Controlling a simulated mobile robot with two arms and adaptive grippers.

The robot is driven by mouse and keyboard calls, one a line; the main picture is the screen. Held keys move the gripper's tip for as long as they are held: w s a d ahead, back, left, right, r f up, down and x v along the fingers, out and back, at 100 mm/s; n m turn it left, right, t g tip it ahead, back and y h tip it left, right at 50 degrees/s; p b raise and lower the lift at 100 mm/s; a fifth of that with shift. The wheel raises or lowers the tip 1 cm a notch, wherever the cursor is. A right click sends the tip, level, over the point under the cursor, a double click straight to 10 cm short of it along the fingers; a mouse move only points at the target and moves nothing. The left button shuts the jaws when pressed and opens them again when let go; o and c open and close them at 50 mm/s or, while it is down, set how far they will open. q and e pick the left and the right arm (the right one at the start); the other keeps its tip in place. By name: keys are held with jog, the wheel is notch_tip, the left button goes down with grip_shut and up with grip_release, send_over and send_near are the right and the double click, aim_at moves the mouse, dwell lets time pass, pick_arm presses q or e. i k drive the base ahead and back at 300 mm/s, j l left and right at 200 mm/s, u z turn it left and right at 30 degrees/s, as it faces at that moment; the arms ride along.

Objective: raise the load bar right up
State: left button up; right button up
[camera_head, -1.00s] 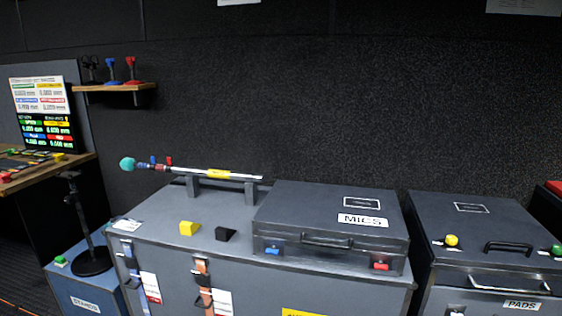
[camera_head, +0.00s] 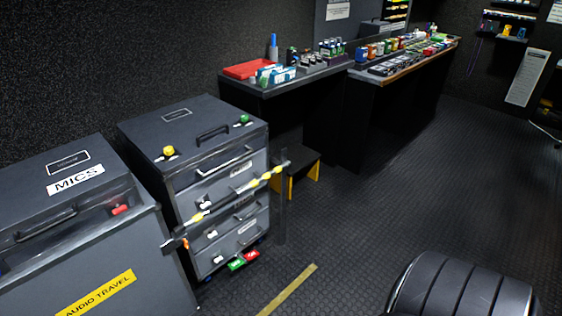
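The load bar (camera_head: 240,190), a thin bar with grey and yellow sections, runs across the front of the grey drawer case. It slopes from a dark bracket with an orange bit (camera_head: 178,243) at the corner of the case on the left up to a dark upright post (camera_head: 281,205) on the right. The bar passes in front of the drawers. How its ends are fixed is too small to tell. Neither of my grippers is in view.
The grey drawer case (camera_head: 190,140) stands beside the case marked MICS (camera_head: 75,180). Green and red tags (camera_head: 243,261) show low by the drawers. A black ribbed seat (camera_head: 460,290) fills the bottom right. Dark worktops (camera_head: 290,78) line the back. The middle floor (camera_head: 380,190) is clear.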

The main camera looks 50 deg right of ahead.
aim_at(212, 209)
jog(key=z, duration=1.15)
